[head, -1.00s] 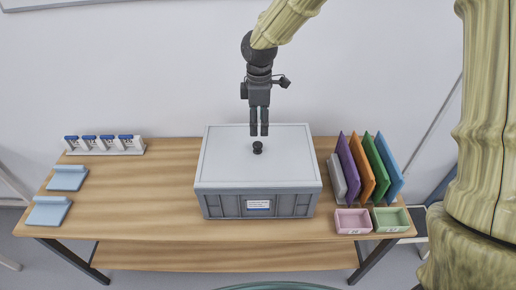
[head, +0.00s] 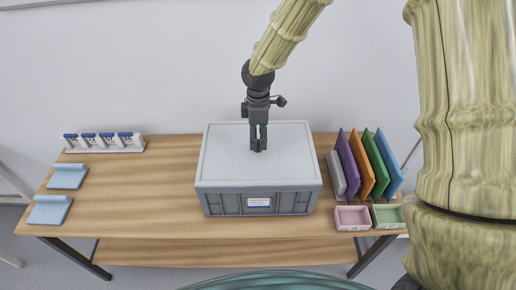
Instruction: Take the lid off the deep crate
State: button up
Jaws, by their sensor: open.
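The deep crate (head: 231,205) is a grey box with a white label on its front, standing on the middle of the table. Its pale grey lid (head: 225,172) lies flat on top and covers the inside. The lid's small black knob, in the lid's middle, is now hidden behind my gripper's fingers. My gripper (head: 258,147) points straight down over the knob with its fingers open. I cannot tell whether the fingers touch the knob.
On the right of the wooden table (head: 140,190) stand several coloured upright panels (head: 365,168), with a pink tray (head: 352,217) and a green tray (head: 388,216) before them. At left are a white rack (head: 103,143) and two light blue stands (head: 68,176). The table left of the crate is clear.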

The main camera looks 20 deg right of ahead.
aim_at(258, 142)
jog(key=shift+f+p, duration=0.6)
jog(key=shift+f, duration=1.25)
grip_shut()
